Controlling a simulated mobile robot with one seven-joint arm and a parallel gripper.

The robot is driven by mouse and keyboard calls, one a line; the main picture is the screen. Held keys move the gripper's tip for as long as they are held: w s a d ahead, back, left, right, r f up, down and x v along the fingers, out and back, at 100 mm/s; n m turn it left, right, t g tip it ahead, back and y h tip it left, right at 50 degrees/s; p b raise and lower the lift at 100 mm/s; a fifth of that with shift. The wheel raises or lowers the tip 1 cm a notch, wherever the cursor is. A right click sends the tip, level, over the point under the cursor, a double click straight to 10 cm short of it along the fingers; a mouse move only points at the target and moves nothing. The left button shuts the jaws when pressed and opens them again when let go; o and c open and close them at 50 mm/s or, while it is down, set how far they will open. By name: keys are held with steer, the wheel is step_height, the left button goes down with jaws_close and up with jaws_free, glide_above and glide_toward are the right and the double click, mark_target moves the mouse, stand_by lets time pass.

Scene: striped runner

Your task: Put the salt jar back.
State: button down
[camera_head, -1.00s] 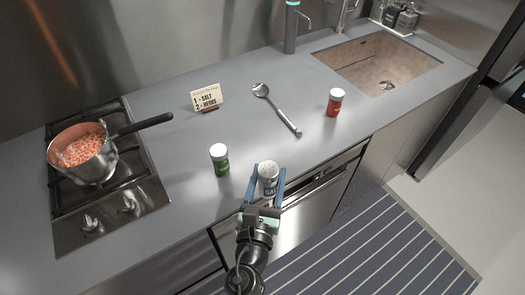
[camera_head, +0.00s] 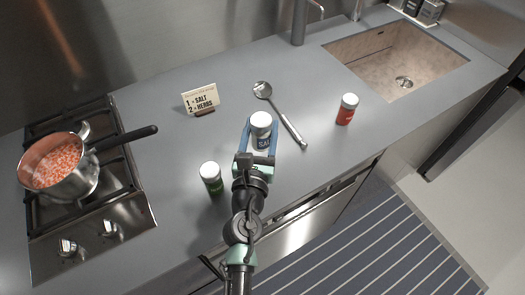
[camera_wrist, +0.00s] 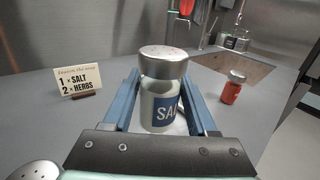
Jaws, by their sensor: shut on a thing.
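The salt jar (camera_head: 261,127) has a pale lid with holes and a blue label reading "SA…". It is upright between the blue fingers of my gripper (camera_head: 260,136), which is shut on it over the counter, left of the ladle. In the wrist view the jar (camera_wrist: 163,92) fills the middle between both fingers. I cannot tell whether its base touches the counter. A card (camera_head: 199,100) reading "1 × SALT, 2 × HERBS" stands behind and to the left; it also shows in the wrist view (camera_wrist: 79,82).
A green jar (camera_head: 212,178) stands close at the left of my wrist. A metal ladle (camera_head: 286,122) lies just right of the salt jar. A red jar (camera_head: 346,110) stands further right, before the sink (camera_head: 395,62). A pot (camera_head: 62,168) sits on the stove at left.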

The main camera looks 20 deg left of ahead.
mark_target(261, 153)
step_height(261, 153, down, 9)
steer(key=b, duration=0.7)
steer(key=shift+f+b, duration=0.2)
steer(key=shift+b, duration=0.2)
steer(key=shift+c, duration=1)
jaws_free()
steer(key=shift+r, duration=0.1)
steer(key=shift+r, duration=0.1)
steer(key=b+v, duration=0.1)
steer(key=v, duration=1)
steer(key=shift+d, duration=0.1)
steer(key=shift+s+d+b, duration=0.1)
steer(key=shift+s+b, duration=0.2)
steer(key=shift+s, duration=0.2)
